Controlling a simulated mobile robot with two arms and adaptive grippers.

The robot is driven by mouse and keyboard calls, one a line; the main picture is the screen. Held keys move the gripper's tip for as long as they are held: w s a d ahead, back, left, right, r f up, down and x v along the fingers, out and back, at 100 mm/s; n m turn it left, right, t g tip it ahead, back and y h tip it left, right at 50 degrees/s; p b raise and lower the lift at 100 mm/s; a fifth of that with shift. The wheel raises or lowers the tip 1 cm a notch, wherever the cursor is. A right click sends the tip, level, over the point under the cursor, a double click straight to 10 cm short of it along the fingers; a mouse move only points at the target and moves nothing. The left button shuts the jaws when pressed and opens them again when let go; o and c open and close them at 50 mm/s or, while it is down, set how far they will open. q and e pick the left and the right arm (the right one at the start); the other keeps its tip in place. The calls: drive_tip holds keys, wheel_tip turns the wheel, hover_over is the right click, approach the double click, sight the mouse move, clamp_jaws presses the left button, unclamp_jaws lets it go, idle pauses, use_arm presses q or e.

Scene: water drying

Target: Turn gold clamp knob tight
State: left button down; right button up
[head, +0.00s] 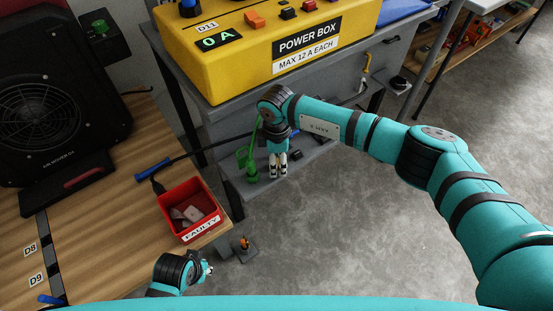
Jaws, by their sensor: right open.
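I cannot pick out a gold clamp knob for certain.
A green upright item (250,162) stands just left of my right gripper. A yellow power box (260,45) reading 0 A sits on the grey cabinet. A red "FAULTY" bin (187,211) and a black air mover (60,95) are at left. Floor at right is clear.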

wheel_tip(320, 180, up, 12)
idle(0.6)
